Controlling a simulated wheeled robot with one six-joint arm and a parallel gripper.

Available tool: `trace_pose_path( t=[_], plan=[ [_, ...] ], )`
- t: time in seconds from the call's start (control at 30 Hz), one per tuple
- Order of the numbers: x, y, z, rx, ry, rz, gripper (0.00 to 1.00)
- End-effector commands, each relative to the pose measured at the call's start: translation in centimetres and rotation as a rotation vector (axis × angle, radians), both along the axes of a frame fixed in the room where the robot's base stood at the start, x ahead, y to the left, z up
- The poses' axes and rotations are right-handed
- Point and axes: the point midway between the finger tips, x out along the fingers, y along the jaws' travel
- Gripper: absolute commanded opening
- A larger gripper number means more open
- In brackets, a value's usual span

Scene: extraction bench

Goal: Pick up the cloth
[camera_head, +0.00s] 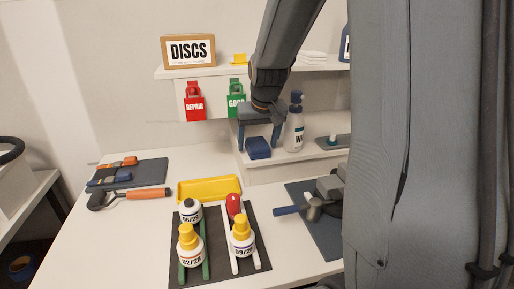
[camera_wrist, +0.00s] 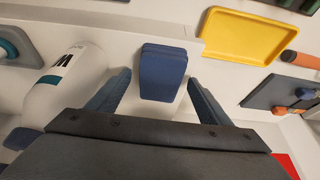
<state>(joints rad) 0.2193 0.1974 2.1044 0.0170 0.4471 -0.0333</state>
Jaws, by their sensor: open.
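A dark blue folded cloth (camera_head: 258,148), shaped like a small block, lies near the left end of the low white shelf. It also shows in the wrist view (camera_wrist: 163,72), at the top middle. My gripper (camera_head: 259,138) is open and empty, pointing down over the cloth. In the wrist view, its fingers (camera_wrist: 160,84) stand on either side of the near end of the cloth, with a visible gap at each side. I cannot tell whether the fingertips are level with the cloth.
A white spray bottle (camera_head: 294,128) stands close to the right of my gripper. Red (camera_head: 195,103) and green (camera_head: 237,97) tags hang behind. Below are a yellow tray (camera_head: 209,188) and a dark mat (camera_head: 213,262) with several bottles. A brush (camera_head: 333,140) lies farther right.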

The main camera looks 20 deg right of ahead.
Motion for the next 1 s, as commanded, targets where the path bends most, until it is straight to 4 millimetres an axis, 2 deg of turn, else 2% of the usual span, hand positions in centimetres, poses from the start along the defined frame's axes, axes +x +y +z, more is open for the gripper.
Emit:
trace_pose_path(
  t=[0.23,0.5,0.83,1.0],
  plan=[
    [0.0,0.0,0.0,0.000,0.000,0.000,0.73],
    [0.0,0.0,0.0,0.000,0.000,0.000,0.28],
    [0.0,0.0,0.2,0.000,-0.001,0.000,0.28],
    [0.1,0.0,1.5,-0.001,-0.003,0.000,0.28]
  ],
)
